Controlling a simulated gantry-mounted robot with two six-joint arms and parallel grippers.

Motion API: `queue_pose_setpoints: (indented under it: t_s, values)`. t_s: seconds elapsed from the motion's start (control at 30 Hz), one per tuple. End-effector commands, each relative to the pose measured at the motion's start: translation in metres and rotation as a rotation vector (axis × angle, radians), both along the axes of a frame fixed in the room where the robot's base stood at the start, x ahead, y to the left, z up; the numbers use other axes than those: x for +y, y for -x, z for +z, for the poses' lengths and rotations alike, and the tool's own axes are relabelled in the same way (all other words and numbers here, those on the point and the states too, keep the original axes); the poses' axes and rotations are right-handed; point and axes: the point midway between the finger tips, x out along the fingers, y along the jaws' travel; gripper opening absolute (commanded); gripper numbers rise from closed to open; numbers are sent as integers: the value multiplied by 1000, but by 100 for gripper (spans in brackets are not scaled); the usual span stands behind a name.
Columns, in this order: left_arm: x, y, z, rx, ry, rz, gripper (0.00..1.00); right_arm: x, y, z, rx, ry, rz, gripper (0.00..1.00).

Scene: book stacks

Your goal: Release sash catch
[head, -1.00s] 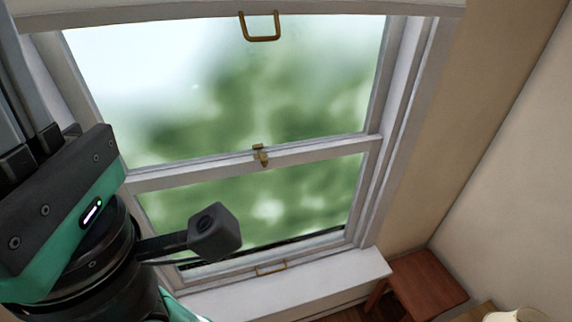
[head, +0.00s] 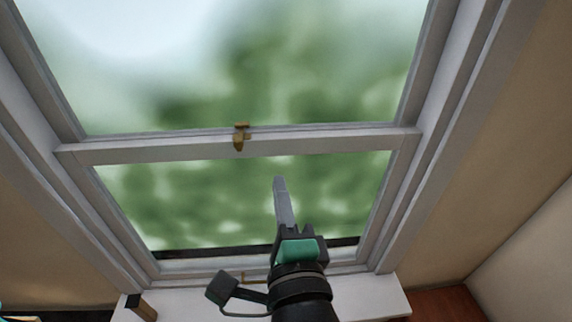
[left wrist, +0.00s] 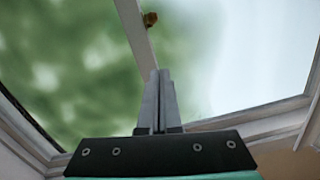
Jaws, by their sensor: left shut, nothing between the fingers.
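The brass sash catch (head: 241,136) sits on the meeting rail (head: 330,141) of the window, a little left of the rail's middle. Its lever hangs down over the front of the rail. In the left wrist view the catch (left wrist: 151,18) shows small at the top, beyond my fingertips. My left gripper (head: 279,183) is shut and empty, its fingers pointing up in front of the lower pane. It is below and right of the catch, apart from it. In the left wrist view the fingers (left wrist: 160,75) are together. My right gripper is not in view.
The white window frame (head: 440,130) stands on both sides of the panes. A white sill (head: 375,304) runs below, with a reddish-brown piece of furniture (head: 450,303) at the lower right.

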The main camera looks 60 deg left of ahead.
Motion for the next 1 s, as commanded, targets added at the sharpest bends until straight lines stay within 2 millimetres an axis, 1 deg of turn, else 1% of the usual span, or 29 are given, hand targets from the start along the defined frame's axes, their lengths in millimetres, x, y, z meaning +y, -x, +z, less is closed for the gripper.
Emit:
queue_pose_setpoints:
  t_s: [0.03, 0.07, 0.4, 0.53, 0.67, 1.0]
  values:
    - [-5, -1, -11, 3, -2, -15, 0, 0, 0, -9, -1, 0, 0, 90]
    - [-8, -2, -11, 4, -4, -22, 0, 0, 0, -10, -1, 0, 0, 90]
    - [-9, -2, -8, 3, -6, -25, 0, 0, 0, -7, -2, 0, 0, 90]
    - [-3, -3, -6, 3, -7, -21, 0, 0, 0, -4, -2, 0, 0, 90]
    - [14, -9, -4, 5, -8, -19, 0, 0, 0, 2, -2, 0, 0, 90]
    - [83, -34, 0, 6, -7, -17, 0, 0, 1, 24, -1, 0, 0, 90]
